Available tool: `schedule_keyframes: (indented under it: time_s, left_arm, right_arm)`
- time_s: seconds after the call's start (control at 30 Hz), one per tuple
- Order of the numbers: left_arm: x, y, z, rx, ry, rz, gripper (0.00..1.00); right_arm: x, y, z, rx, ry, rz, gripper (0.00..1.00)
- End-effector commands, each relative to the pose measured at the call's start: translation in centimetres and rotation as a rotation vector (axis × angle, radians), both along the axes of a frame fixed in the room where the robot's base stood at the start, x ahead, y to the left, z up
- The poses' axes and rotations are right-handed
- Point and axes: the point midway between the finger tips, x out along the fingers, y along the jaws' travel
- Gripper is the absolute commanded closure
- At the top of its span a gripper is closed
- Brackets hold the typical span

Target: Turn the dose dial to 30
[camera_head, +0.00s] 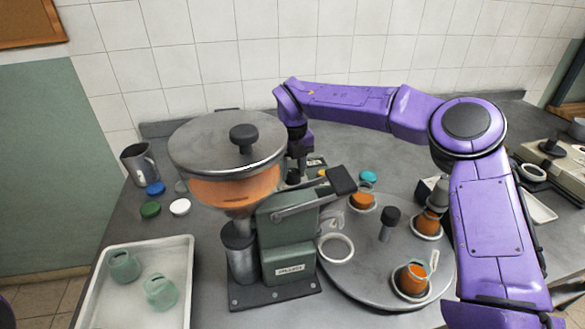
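The dispenser (285,245) has a green body, a dark base plate, a side lever and a lidded hopper (228,145) with orange contents. The dose dial cannot be made out clearly. A small pale part (316,162) shows behind the body, just right of the hopper, but I cannot tell whether it is the dial or its scale. My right arm bends across the back, and my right gripper (299,168) points down behind the dispenser, close to that part. Hopper and body partly hide its fingertips, so grip and contact are unclear. My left gripper is not in view.
A round turntable (375,285) at right carries several orange-filled jars and a white ring (336,248). A white tray (185,262) with two green jars lies front left. A metal jug (138,163) and loose caps stand at left. A scale-like device (555,160) is far right.

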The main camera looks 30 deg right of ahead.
Motion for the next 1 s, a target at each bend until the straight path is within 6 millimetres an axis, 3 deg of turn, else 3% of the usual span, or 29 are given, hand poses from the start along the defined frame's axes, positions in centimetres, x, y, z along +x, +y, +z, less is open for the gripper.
schedule_keyframes:
  time_s: [0.37, 1.0]
  left_arm:
    - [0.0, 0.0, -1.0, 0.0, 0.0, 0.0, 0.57]
    - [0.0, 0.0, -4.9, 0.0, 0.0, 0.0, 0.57]
  right_arm:
    - [0.0, 0.0, -0.2, 0.0, -0.002, -0.101, 0.91]
    - [0.0, -0.1, -0.1, 0.001, -0.003, -0.569, 0.91]
